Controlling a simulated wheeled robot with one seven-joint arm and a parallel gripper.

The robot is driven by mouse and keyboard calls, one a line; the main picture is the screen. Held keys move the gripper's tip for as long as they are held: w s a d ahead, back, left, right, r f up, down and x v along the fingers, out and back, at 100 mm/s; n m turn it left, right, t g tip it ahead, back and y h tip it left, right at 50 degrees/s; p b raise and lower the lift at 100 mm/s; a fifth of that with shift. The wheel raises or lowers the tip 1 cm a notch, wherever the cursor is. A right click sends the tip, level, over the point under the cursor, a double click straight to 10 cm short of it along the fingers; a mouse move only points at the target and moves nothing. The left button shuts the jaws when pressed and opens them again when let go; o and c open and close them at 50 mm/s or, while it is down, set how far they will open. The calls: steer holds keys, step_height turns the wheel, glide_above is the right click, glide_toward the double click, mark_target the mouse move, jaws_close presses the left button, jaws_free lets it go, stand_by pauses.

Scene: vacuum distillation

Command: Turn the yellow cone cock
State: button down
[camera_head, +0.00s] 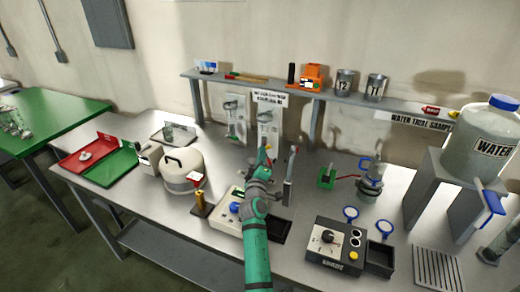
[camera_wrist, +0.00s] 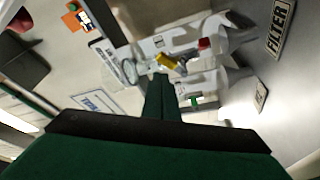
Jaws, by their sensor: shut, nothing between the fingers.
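The yellow cone cock (camera_wrist: 166,61) shows in the wrist view, on glassware before a white panel, just past the fingertips. A red part (camera_wrist: 204,44) sits to its right and a green one (camera_wrist: 195,101) lower down. My gripper (camera_wrist: 159,80) is shut and empty, its green fingers together and pointing towards the yellow cock. The fingertips appear close to it, but I cannot tell if they touch it. In the head view my gripper (camera_head: 264,160) is in front of the white wall panels (camera_head: 235,113), and the yellow cock cannot be made out there.
A shelf (camera_head: 330,96) runs above the panels with an orange device (camera_head: 312,76) and metal cups. A white round pot (camera_head: 182,170) stands left of my arm. A black control box (camera_head: 335,244) and a glass vessel (camera_head: 370,182) stand to the right on the metal bench.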

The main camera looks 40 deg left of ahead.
mark_target(267, 148)
steer(key=v, duration=0.3)
steer(key=shift+s+d, duration=0.2)
steer(key=shift+s, duration=0.05)
steer(key=c, duration=2.4)
jaws_free()
steer(key=shift+s+d, duration=0.15)
steer(key=shift+s, duration=0.05)
steer(key=o, duration=0.5)
steer(key=shift+s+d, duration=0.1)
steer(key=shift+o, duration=0.9)
steer(key=shift+d+r+m, duration=0.1)
steer(key=shift+r+m, duration=0.15)
steer(key=shift+m, duration=0.25)
steer(key=w+d+r+m+g+h, duration=0.1)
steer(key=w+d+r+m+h, duration=0.25)
steer(key=m, duration=1.25)
steer(key=w+a+f+m+g, duration=0.1)
steer(key=w+a+m, duration=0.1)
steer(key=w+a+f+m+g+y, duration=0.1)
steer(key=a+f+m, duration=0.1)
steer(key=a, duration=0.1)
steer(key=w+a+f+m, duration=0.1)
steer(key=w+a+m, duration=0.1)
steer(key=m, duration=0.1)
steer(key=shift+w+a+f+g+y, duration=0.15)
steer(key=shift+w+a+g+y, duration=0.15)
steer(key=shift+a+g, duration=0.1)
